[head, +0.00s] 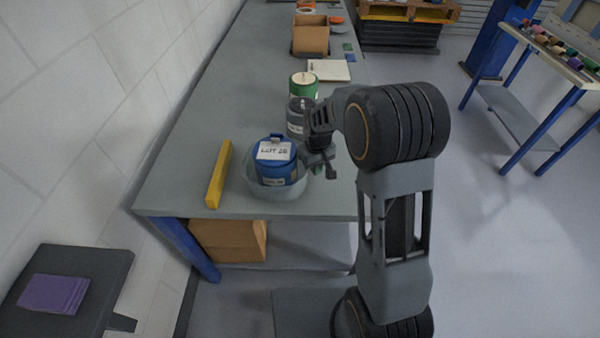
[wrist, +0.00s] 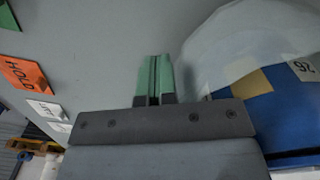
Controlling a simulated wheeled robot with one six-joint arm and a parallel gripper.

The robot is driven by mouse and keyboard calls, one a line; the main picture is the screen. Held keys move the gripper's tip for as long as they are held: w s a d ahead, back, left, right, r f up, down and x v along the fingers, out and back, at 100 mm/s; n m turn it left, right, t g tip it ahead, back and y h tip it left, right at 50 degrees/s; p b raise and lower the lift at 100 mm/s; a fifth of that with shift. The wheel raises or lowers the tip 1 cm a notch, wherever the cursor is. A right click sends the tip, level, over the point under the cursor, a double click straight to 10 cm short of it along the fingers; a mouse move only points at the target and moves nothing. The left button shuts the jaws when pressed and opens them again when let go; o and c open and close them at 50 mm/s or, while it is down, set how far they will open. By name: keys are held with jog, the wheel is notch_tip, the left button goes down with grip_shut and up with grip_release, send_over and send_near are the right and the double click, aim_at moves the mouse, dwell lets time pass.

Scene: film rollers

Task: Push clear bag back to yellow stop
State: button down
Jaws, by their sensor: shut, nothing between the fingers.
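The clear bag (head: 262,189) stands on the grey bench around a blue can (head: 277,168) with a white lot label. In the wrist view the bag (wrist: 235,45) fills the right side, with the blue can (wrist: 275,120) inside. The yellow stop (head: 218,175) is a long bar lying left of the bag, with a narrow strip of bench between them. My gripper (head: 318,170) is low at the bag's right side. Its green fingertips (wrist: 154,75) are together and empty, close beside the bag; I cannot tell whether they touch it.
A grey can (head: 299,118) and a green can (head: 303,86) stand behind the bag. A white pad (head: 328,70) and a cardboard box (head: 311,35) lie further back. An orange HOLD card (wrist: 24,75) shows in the wrist view. The bench left of the cans is clear.

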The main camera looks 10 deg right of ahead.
jog(key=shift+w+a, duration=0.25)
jog(key=shift+a, duration=1)
jog(key=shift+w+a, duration=0.25)
jog(key=shift+a, duration=0.95)
jog(key=shift+w+a, duration=0.25)
jog(key=shift+a, duration=1)
jog(key=shift+d, duration=0.2)
jog(key=shift+s+d, duration=0.2)
jog(key=shift+d, duration=0.7)
jog(key=shift+s+d, duration=0.2)
jog(key=shift+d, duration=0.7)
